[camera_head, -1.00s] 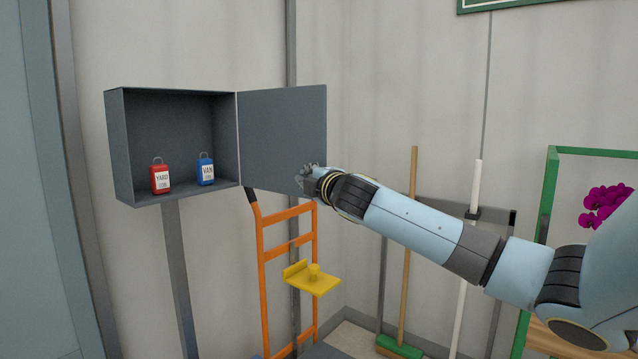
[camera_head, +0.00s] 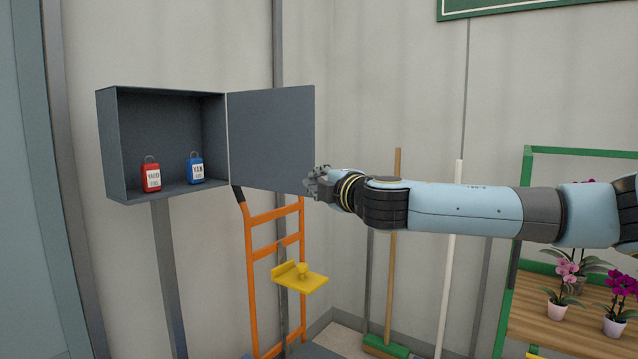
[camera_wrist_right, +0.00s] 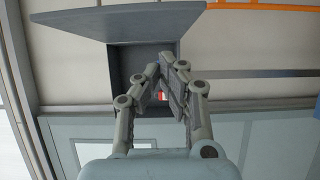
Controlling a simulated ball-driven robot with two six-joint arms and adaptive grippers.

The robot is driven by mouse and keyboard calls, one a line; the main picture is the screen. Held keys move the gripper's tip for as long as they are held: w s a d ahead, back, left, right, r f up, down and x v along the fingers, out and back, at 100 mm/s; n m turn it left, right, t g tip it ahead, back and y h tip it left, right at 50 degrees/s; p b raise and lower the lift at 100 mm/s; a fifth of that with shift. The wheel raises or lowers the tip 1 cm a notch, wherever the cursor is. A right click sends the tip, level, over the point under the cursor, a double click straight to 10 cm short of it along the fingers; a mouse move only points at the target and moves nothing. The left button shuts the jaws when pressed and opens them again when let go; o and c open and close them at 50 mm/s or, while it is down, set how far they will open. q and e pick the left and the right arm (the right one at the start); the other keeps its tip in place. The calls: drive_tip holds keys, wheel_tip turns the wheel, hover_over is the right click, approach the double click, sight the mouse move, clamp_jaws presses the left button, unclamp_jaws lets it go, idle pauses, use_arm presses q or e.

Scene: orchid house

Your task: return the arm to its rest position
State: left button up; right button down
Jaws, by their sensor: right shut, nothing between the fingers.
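My right gripper (camera_head: 318,184) is in front of the lower right corner of the open cabinet door (camera_head: 271,138) in the head view. In the right wrist view the fingers of the right gripper (camera_wrist_right: 165,68) come together with nothing held between them. The right arm stretches in from the right, nearly level. The grey cabinet (camera_head: 110,150) stands open at the left on a post. A red tag marked YARD (camera_head: 151,177) and a blue tag marked VAN (camera_head: 196,170) stand on its floor. I do not see my left gripper.
An orange hand truck (camera_head: 252,275) stands below the door, with a yellow bracket (camera_head: 312,283) in front of it. A broom (camera_head: 392,250) and a white pole (camera_head: 449,260) lean at the wall. A green-framed bench (camera_head: 590,315) with potted orchids is at the right.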

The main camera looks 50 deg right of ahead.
drive_tip(key=shift+s+a, duration=0.2)
drive_tip(key=shift+s, duration=0.1)
drive_tip(key=s+d+f+m+g+b, duration=0.2)
drive_tip(key=f, duration=0.7)
drive_tip(key=s+d+f+m+g+h+b, duration=0.1)
drive_tip(key=s+f+b, duration=0.1)
drive_tip(key=f, duration=0.7)
drive_tip(key=s+d+f+m+g+b, duration=0.2)
drive_tip(key=f+b, duration=0.1)
drive_tip(key=f, duration=0.7)
drive_tip(key=s+a+f+m+g+y+b, duration=0.15)
drive_tip(key=s+f, duration=0.25)
drive_tip(key=f, duration=0.4)
drive_tip(key=s+a+f+m+g+b, duration=0.1)
drive_tip(key=s+f+g, duration=0.15)
drive_tip(key=f, duration=0.65)
drive_tip(key=s+a+f+m+g+b, duration=0.1)
drive_tip(key=s+f, duration=0.3)
drive_tip(key=f, duration=0.4)
drive_tip(key=s+a+f+m+g+y+b, duration=0.1)
drive_tip(key=s+a+f+g+y+b, duration=0.1)
drive_tip(key=s+a+f, duration=0.55)
drive_tip(key=s+a+f+m+g+y+b, duration=0.15)
drive_tip(key=s+a+f, duration=0.35)
drive_tip(key=s+f, duration=0.6)
drive_tip(key=s+a+f+m+g+y, duration=0.2)
drive_tip(key=s+a+f, duration=0.8)
drive_tip(key=s, duration=0.3)
drive_tip(key=shift+s+a+f, duration=0.2)
drive_tip(key=shift+a, duration=0.65)
